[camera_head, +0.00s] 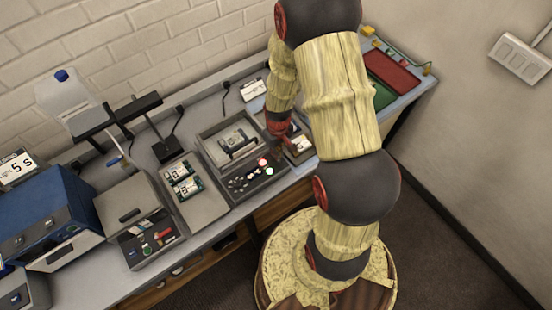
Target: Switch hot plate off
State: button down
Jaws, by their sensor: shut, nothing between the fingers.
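My gripper (284,134) is small and partly hidden by my wrist in the head view; it is shut and empty. It points down at the back-right part of the bench, just beside a small flat unit with a pale panel (300,147). This unit may be the hot plate, but my arm covers much of it and I cannot tell for sure. Its switch and on/off state are not readable. I cannot tell whether the fingertips touch it.
Left of my gripper stands a grey device (231,139) with lit red and green buttons. Further left are a grey tray with cartridges (190,189), a grey lidded unit (127,213) and a blue box (42,222). A red tray (393,72) lies at the far right.

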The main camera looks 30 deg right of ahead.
jog(key=shift+f+b, duration=0.85)
jog(key=shift+f, duration=0.25)
dwell(0.8)
jog(key=shift+r, duration=0.15)
jog(key=shift+r+p, duration=2.4)
jog(key=shift+r, duration=1)
jog(key=s+a+r+t+b, duration=0.5)
jog(key=s+a+r+b, duration=0.7)
jog(key=b, duration=0.9)
notch_tip(320, 180, up, 4)
jog(key=shift+f+t+b, duration=0.25)
jog(key=shift+t+b, duration=0.05)
jog(key=shift+b, duration=0.1)
